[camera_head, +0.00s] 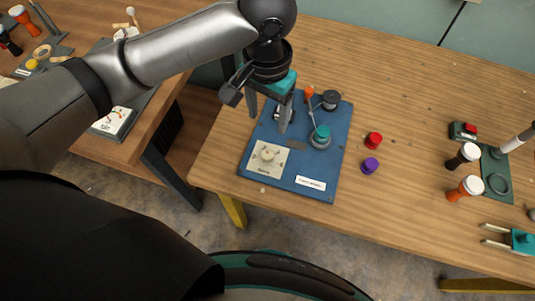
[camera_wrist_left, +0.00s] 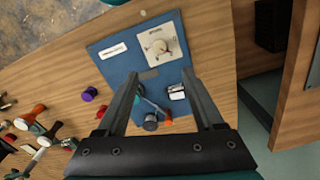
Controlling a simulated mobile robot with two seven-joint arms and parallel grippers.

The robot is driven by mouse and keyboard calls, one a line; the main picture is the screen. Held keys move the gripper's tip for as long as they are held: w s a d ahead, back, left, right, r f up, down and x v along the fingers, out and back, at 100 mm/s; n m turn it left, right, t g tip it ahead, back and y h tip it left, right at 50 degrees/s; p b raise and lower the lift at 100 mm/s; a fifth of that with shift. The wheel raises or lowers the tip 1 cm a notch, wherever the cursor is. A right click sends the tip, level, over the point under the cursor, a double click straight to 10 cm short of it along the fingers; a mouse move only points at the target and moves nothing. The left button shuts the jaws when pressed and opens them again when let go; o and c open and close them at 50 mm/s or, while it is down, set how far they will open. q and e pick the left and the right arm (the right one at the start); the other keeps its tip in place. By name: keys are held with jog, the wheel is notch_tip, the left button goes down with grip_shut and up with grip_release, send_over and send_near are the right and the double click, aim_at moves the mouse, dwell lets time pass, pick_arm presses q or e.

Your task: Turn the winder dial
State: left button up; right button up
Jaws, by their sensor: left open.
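The winder dial (camera_head: 267,155) is a cream knob on a pale square plate at the near left corner of a blue board (camera_head: 313,168). In the left wrist view the dial (camera_wrist_left: 159,47) shows clearly, with a pointed knob and small marks on the plate. My left gripper (camera_head: 268,116) is open and empty. It is above the far left part of the board, fingers pointing down. In the left wrist view its fingertips (camera_wrist_left: 160,73) are spread, with the dial lying beyond them; I see no contact. My right gripper is not in view.
The board also carries a teal-topped round part (camera_head: 321,133), a dark spool (camera_head: 330,98), an orange-tipped lever (camera_head: 309,92) and a white label (camera_head: 311,183). Red (camera_head: 374,140) and purple (camera_head: 370,166) caps lie to its right. A two-pronged teal item (camera_head: 522,241) lies far right.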

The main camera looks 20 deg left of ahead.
aim_at(267, 154)
pick_arm(q)
notch_tip(267, 154, down, 15)
jog(key=b, duration=0.4)
jog(key=shift+b, duration=0.3)
jog(key=shift+c, duration=0.2)
grip_shut()
